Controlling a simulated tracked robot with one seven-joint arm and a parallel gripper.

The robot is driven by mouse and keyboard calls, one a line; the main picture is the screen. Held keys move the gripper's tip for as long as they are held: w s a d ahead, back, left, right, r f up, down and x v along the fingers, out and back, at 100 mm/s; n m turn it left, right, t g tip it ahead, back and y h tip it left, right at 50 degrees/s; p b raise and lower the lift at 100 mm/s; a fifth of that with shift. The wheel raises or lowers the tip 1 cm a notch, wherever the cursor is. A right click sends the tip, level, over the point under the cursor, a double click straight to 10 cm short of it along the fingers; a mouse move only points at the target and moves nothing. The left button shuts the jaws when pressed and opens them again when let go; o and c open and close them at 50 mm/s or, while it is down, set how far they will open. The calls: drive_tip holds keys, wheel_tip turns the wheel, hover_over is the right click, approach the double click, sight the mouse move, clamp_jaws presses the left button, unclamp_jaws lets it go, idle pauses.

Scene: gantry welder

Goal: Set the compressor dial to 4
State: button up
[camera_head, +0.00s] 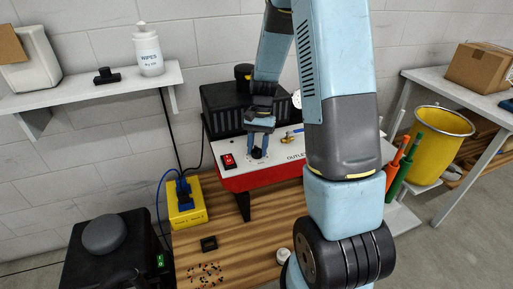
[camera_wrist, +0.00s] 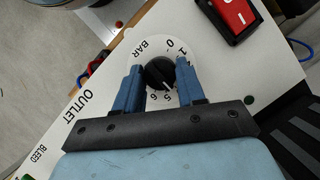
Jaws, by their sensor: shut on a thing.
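The compressor dial is a round black knob (camera_wrist: 160,73) on a white scale plate, with "BAR" beside it and the numbers 0, 1, 5 and 6 readable. The other numbers are hidden by a finger. A small pale line on the knob seems to point near 5, but I cannot tell exactly. My gripper (camera_wrist: 158,78) has its two blue fingers closed on opposite sides of the knob. In the head view my gripper (camera_head: 258,148) points down at the dial (camera_head: 257,153) on the compressor's white and red panel (camera_head: 282,158).
A red rocker switch (camera_head: 228,161) sits left of the dial on the panel; it also shows in the wrist view (camera_wrist: 233,14). A black tank block (camera_head: 222,108) stands behind. A yellow box (camera_head: 187,208) with a blue plug is at the left. A yellow bin (camera_head: 440,145) stands right.

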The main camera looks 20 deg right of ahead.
drive_tip(key=shift+w+n, duration=0.15)
drive_tip(key=shift+n, duration=0.25)
drive_tip(key=o, duration=1)
drive_tip(key=v, duration=1.3)
drive_tip(key=shift+w+a+r, duration=0.1)
drive_tip(key=shift+w+r, duration=0.05)
drive_tip(key=shift+r, duration=0.2)
